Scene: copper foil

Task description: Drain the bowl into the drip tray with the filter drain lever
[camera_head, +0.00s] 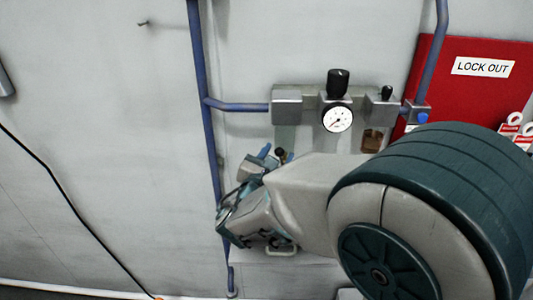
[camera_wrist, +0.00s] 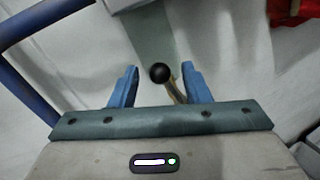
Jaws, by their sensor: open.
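The drain lever shows in the wrist view as a pale rod with a black ball end (camera_wrist: 160,73). The ball lies between the two blue fingertips of my open gripper (camera_wrist: 159,78), with a gap on each side. In the head view my gripper (camera_head: 277,154) is below the left block of the filter unit (camera_head: 287,106), with the dark ball between its fingertips. A translucent greenish bowl (camera_head: 285,136) hangs under that block; its lower part is hidden behind my gripper. It also shows in the wrist view (camera_wrist: 150,38). I cannot clearly make out the drip tray.
A gauge (camera_head: 337,118), a black knob (camera_head: 338,82) and an amber bowl (camera_head: 372,140) are right of the filter. A blue pipe (camera_head: 205,120) runs down the left. A red lockout board (camera_head: 470,90) is at upper right. The wall further left is mostly clear.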

